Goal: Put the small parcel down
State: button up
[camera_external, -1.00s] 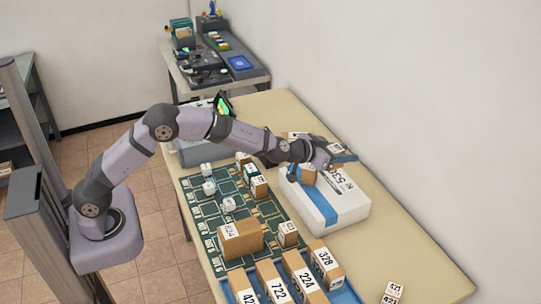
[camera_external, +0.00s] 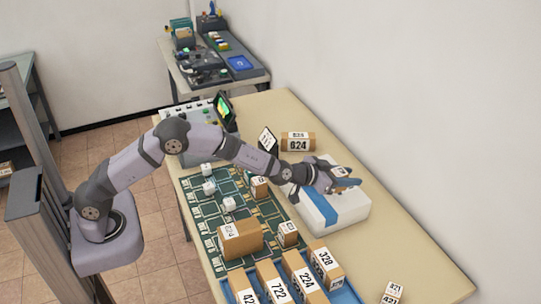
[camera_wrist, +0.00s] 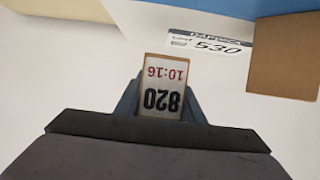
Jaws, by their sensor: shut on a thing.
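The box's 530 label (camera_wrist: 210,43) shows beyond the parcel in the wrist view. I cannot tell whether the parcel touches anything below.
A plain brown box (camera_wrist: 285,55) is close by at right in the wrist view. A brown 624 box (camera_external: 297,143) stands behind. A green marked mat (camera_external: 208,208) holds white cubes and brown boxes. Numbered boxes stand in a blue tray (camera_external: 345,293).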

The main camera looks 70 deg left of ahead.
aim_at(345, 194)
jog(key=shift+f, duration=1.8)
jog(key=shift+f, duration=0.15)
jog(key=shift+f, duration=0.15)
jog(key=o, duration=1.1)
jog(key=shift+r, duration=0.3)
jog(key=b+v, duration=0.2)
jog(key=v, duration=1)
jog(key=shift+b, duration=0.3)
